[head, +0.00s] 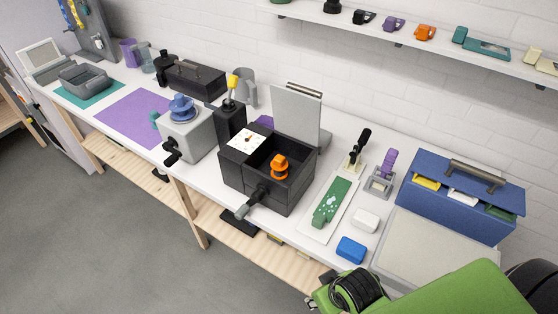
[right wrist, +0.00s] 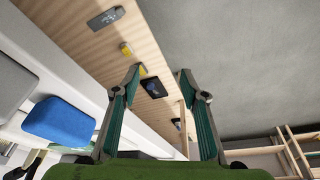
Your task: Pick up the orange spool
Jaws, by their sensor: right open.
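An orange spool (head: 279,166) sits inside a black open-topped box (head: 265,185) near the middle of the bench in the head view. The box's grey lid (head: 297,115) stands up behind it. My right arm comes in at the lower right of the head view, well apart from the box, and its fingers are not clear there. In the right wrist view my right gripper (right wrist: 157,90) is open and empty, with its two green-padded fingers spread. The spool does not show in that view. My left gripper is not in view.
A blue block (head: 351,250) lies near the bench's front edge and shows in the right wrist view (right wrist: 60,122). A green board (head: 331,203) and a white block (head: 366,220) lie right of the box. A blue case (head: 455,195) stands farther right. A grey crank machine (head: 187,135) stands left.

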